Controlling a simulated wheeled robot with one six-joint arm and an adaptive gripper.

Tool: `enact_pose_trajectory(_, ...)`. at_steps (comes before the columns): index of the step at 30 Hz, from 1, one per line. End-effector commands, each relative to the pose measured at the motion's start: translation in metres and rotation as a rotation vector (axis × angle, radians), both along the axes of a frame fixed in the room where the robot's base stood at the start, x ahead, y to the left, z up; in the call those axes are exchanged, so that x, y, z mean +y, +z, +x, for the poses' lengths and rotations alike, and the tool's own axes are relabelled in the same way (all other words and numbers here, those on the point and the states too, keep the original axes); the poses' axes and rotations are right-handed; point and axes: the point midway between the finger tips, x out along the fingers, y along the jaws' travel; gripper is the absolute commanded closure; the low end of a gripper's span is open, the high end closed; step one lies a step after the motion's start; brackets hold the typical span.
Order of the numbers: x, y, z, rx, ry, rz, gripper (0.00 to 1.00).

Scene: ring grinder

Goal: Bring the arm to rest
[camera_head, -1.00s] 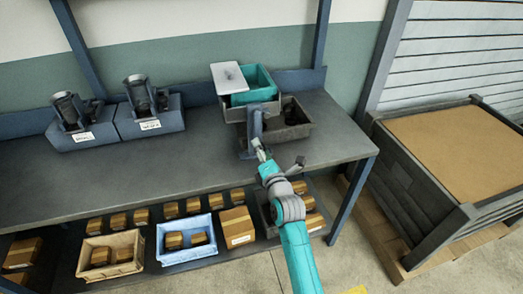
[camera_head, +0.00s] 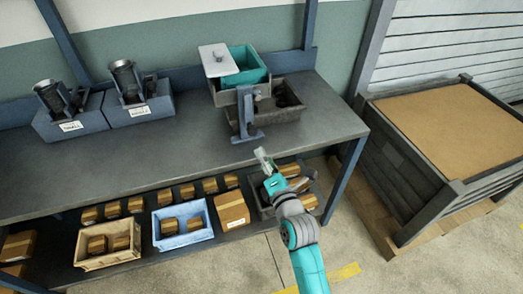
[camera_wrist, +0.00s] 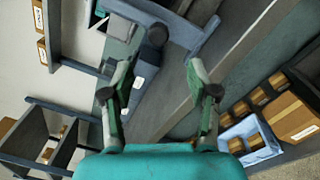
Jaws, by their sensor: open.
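My gripper (camera_head: 263,158) is in front of the workbench's front edge in the head view, above the lower shelf. In the wrist view my gripper (camera_wrist: 158,85) shows two fingers spread apart with nothing between them. My teal arm reaches up from the bottom of the head view. The grey workbench (camera_head: 190,160) lies beyond the gripper, and a blue-grey stand (camera_head: 246,125) stands on it.
A teal bin (camera_head: 245,65) with a white lid piece and a grey bin (camera_head: 285,105) stand behind the stand. Two grinder-like units (camera_head: 68,115) are at left. Boxes and a blue crate (camera_head: 180,240) fill the lower shelf. A large crate (camera_head: 410,185) stands right.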

Motion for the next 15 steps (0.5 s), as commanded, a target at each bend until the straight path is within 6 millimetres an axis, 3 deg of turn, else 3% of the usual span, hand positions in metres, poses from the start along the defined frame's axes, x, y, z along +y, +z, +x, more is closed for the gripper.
enact_pose_trajectory(15, -0.0022, 0.0000, -0.0060, 0.000, 0.000, 0.000, 0.40)
